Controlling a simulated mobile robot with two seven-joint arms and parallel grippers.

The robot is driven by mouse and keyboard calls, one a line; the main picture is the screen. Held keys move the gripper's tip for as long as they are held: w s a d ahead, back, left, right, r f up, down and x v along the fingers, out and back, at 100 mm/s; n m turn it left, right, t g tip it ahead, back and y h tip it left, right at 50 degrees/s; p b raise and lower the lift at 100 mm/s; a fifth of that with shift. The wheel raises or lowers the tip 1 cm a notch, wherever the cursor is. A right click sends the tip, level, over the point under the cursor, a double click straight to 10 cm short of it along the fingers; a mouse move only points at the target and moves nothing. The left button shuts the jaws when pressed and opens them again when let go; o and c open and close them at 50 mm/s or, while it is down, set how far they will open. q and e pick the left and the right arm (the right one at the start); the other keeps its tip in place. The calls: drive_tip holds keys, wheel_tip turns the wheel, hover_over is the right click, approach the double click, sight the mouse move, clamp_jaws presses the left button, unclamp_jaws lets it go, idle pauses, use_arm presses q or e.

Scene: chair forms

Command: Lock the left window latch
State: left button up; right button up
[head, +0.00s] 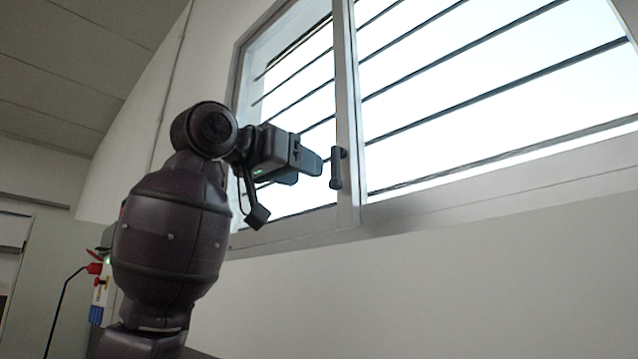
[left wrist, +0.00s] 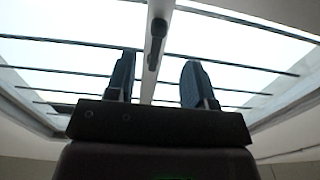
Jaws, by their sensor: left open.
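The window latch (head: 337,169) is a small dark handle on the pale middle upright of the window (head: 348,120). It hangs roughly upright, with a short stub at its upper right. My left gripper (head: 312,166) is just left of the latch in the head view, pointing right towards it and apart from it. In the left wrist view the latch (left wrist: 157,42) shows beyond the two fingers, between them and above their tips. The left gripper (left wrist: 157,75) is open and empty there. My right gripper is in neither view.
Dark horizontal bars (head: 480,105) run across the bright window behind the frame. The window's lower frame (head: 480,200) and the plain wall (head: 450,275) lie below the latch. A box with a red plug (head: 98,268) is at the left, partly behind my arm.

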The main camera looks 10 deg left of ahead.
use_arm(q)
drive_tip(key=shift+b+v, duration=0.3)
drive_tip(key=shift+v, duration=1.6)
